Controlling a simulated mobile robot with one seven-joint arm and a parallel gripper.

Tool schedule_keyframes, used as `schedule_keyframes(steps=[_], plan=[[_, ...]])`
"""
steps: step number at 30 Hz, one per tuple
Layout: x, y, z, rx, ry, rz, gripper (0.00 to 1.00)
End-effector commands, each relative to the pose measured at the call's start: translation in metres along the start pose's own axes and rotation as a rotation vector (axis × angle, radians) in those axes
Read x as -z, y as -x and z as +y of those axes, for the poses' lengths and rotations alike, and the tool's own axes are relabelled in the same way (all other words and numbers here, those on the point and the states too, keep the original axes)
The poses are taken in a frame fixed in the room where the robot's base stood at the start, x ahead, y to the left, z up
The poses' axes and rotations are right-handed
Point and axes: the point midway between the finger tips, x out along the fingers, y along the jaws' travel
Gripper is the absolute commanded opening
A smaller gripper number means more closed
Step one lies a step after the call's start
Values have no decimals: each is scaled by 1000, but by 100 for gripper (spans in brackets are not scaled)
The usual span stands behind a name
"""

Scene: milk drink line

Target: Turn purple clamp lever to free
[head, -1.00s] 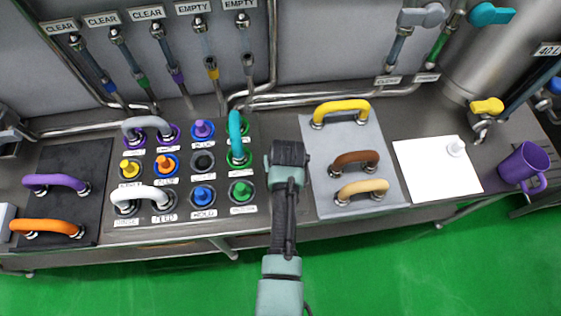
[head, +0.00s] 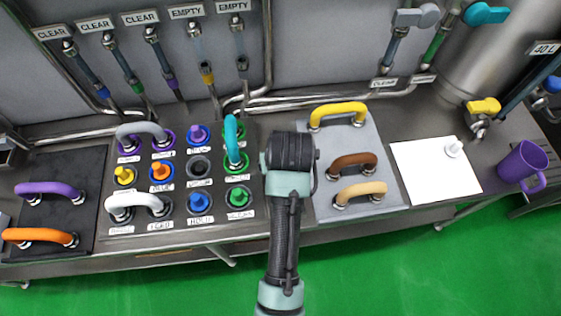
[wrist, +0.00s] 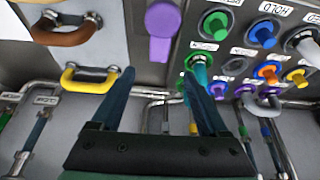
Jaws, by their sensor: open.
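A purple clamp lever (wrist: 160,35) shows in the wrist view at top centre, on the bare metal between the grey mat and the dark port panel. It has a round head and a short straight handle. My gripper (wrist: 158,75) is open and empty, its two dark fingers apart. In the image, the lever lies just above and between the fingertips; I cannot tell the height gap. In the head view my arm covers the lever, and my fingers are hidden.
Left of my arm, a dark panel (head: 217,213) holds coloured ports and U-shaped hoses, including a teal one (head: 232,140). Right, a grey mat (head: 335,150) bears yellow, brown and tan hoses. Further right are a white board (head: 425,180) and purple mug (head: 521,165).

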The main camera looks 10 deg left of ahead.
Motion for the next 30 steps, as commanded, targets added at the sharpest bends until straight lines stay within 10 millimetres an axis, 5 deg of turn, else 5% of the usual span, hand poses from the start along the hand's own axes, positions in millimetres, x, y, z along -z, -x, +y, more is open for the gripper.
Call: schedule_keyframes(steps=[9, 27, 30], plan=[[0, 23, 0, 0, 0, 0, 78], [0, 24, 0, 0, 0, 0, 78], [24, 34, 7, -27, -7, 88, 78]])
